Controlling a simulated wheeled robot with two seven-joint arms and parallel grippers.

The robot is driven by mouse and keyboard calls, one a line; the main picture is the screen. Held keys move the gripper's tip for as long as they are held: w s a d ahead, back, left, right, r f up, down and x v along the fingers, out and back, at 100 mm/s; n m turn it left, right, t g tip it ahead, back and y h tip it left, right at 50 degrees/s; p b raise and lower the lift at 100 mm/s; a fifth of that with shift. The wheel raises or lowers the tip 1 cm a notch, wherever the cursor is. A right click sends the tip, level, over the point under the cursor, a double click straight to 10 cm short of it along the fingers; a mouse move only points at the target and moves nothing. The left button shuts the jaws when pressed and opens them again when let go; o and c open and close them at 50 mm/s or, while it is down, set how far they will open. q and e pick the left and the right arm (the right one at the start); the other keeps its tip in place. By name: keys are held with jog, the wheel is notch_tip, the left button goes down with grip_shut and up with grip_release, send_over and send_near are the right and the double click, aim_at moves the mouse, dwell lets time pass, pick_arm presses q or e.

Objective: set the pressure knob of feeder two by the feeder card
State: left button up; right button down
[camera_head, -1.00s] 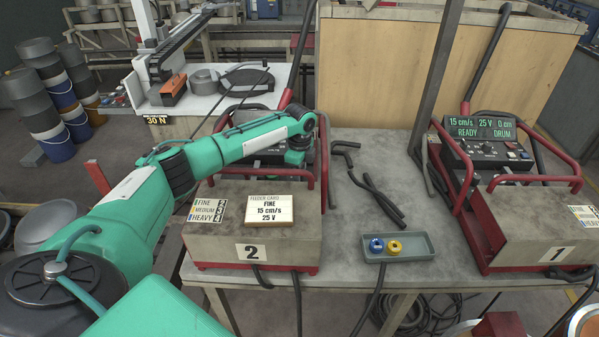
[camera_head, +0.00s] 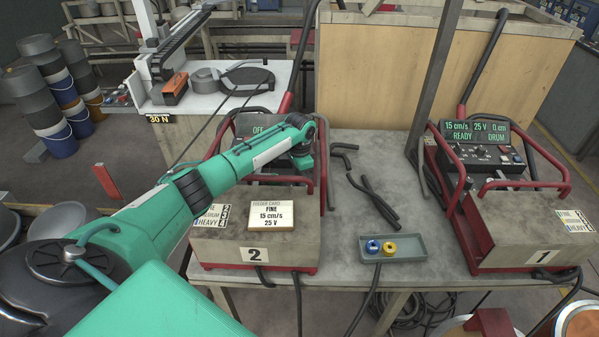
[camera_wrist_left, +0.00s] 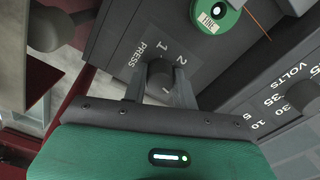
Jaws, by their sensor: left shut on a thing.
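Feeder two (camera_head: 290,256) is the machine marked 2 on the grey table. Its feeder card (camera_head: 269,213) reads FINE, 15 cm/s, 25 V. Beside it a FINE/MEDIUM/HEAVY legend plate (camera_head: 212,216) is partly covered by my left arm. In the left wrist view the dark pressure knob (camera_wrist_left: 159,72) sits by the word PRESS and the numerals 1 and 2; other numerals are hidden, and I cannot read its pointer. My left gripper (camera_wrist_left: 160,88) is shut on this knob, one finger on each side. In the head view my arm hides the knob and fingers.
A VOLTS scale (camera_wrist_left: 298,82) and a green round part with a label (camera_wrist_left: 213,16) are near the gripper. Red guard bars (camera_head: 325,165) flank feeder two's panel. Feeder one (camera_head: 535,232) stands right. A tray (camera_head: 415,247) holds a blue and a yellow ring.

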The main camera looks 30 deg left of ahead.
pick_arm(q)
jog(key=n, duration=0.3)
jog(key=shift+r+p, duration=0.1)
jog(key=shift+p, duration=0.2)
jog(key=n, duration=0.3)
jog(key=shift+n, duration=0.3)
jog(key=n, duration=0.4)
jog(key=shift+n, duration=1.8)
jog(key=o, duration=1)
